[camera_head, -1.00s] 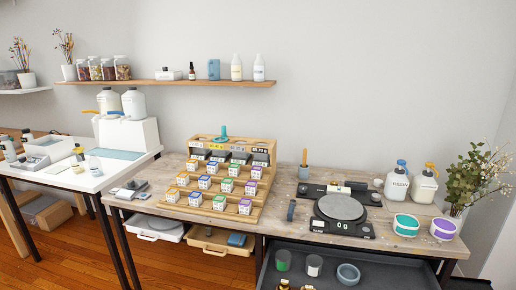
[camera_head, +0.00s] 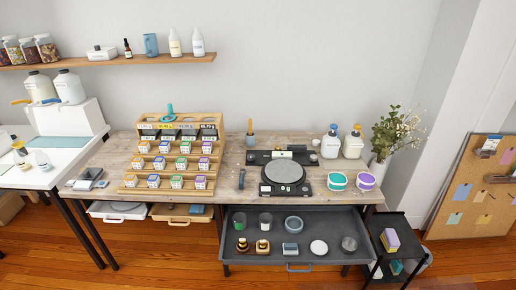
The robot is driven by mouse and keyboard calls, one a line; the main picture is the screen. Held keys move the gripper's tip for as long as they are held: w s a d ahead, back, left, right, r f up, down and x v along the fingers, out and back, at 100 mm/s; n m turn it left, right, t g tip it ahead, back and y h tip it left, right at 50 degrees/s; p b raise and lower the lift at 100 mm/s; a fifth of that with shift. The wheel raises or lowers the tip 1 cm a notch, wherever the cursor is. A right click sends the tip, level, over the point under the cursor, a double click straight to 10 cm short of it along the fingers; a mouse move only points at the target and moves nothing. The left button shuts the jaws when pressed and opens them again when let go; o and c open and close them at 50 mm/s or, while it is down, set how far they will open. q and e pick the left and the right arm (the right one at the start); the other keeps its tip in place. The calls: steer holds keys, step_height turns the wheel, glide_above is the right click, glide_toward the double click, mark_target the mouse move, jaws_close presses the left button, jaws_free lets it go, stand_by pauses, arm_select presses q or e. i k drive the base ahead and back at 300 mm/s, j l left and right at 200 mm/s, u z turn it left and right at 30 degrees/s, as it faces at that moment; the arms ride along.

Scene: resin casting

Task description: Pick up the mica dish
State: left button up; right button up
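I cannot tell for sure which thing is the mica dish. The open dark drawer below the bench holds a blue-grey dish (camera_head: 293,224), a round white dish or lid (camera_head: 318,247) and a clear grey round container (camera_head: 349,244). On the bench, right of the scale, stand a teal-and-white tub (camera_head: 337,181) and a purple-and-white tub (camera_head: 365,181). Neither of my grippers shows in the head view.
A black scale (camera_head: 285,190) and a tiered wooden rack (camera_head: 148,165) of small boxes stand on the wooden bench (camera_head: 232,183). The drawer (camera_head: 270,251) juts out in front. A black cart (camera_head: 392,247) stands right of it. Two pump bottles (camera_head: 353,143) stand at the back right.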

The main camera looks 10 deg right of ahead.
mark_target(349, 246)
steer(key=z, duration=1.45)
